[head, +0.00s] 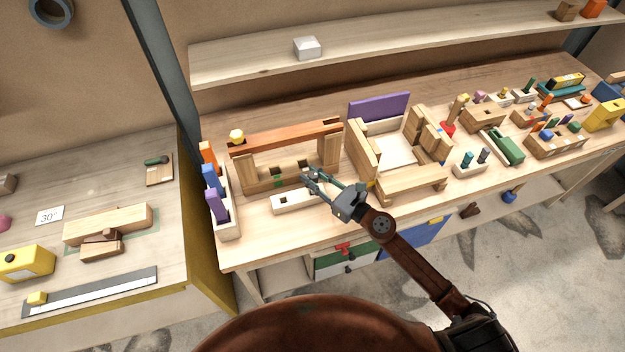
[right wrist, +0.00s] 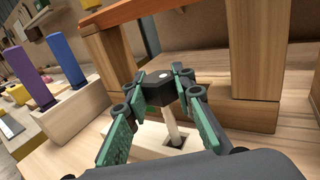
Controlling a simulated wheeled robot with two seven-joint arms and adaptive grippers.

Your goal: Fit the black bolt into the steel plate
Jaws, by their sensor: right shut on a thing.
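My right gripper (head: 309,178) reaches in over the cream block at the front left of the workbench. In the right wrist view its fingertips (right wrist: 163,78) are shut on the black bolt (right wrist: 156,92), which has a faceted dark head with a white spot on top. A pale shaft (right wrist: 171,126) runs from under the head down to a dark square opening in the cream block (right wrist: 120,133). I cannot tell whether its tip is inside. The cream block (head: 287,203) also shows in the head view. I cannot make out a steel plate for certain. My left gripper is out of view.
A wooden frame with a reddish-brown beam (head: 285,136) stands just behind the cream block. A rack with purple, blue and orange pieces (head: 228,214) is at its left. A wooden box assembly with a purple panel (head: 378,107) is at the right.

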